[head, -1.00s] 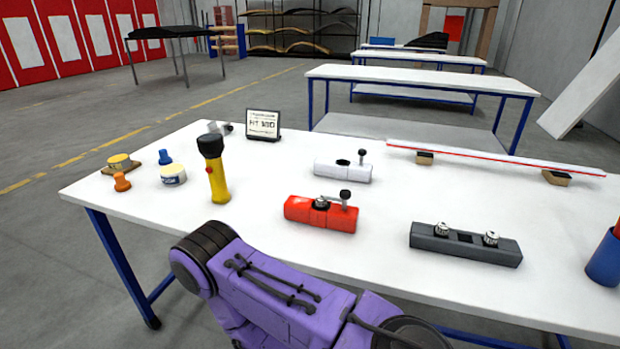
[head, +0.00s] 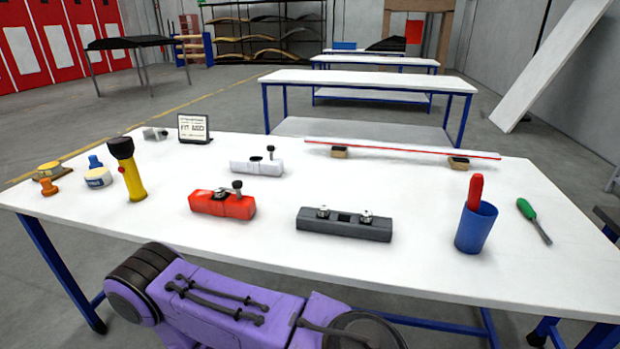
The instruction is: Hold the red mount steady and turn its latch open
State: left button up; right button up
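The red mount (head: 222,204) is a block lying on the white table, left of the middle. Its latch (head: 237,189) is a small dark-knobbed lever standing up near the right part of its top, beside a dark round fitting. Nothing touches the mount. A purple arm link of mine crosses the bottom of the head view, in front of the table edge. Neither of my grippers shows in the head view.
A white mount (head: 257,167) stands behind the red one, and a dark grey block (head: 344,224) with two knobs to its right. A yellow flashlight (head: 127,170) stands left. A blue cup (head: 476,228) and green screwdriver (head: 532,218) are at right. The table (head: 300,262) is clear in front.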

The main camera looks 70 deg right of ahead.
aim_at(238, 185)
jog(key=z, duration=1.45)
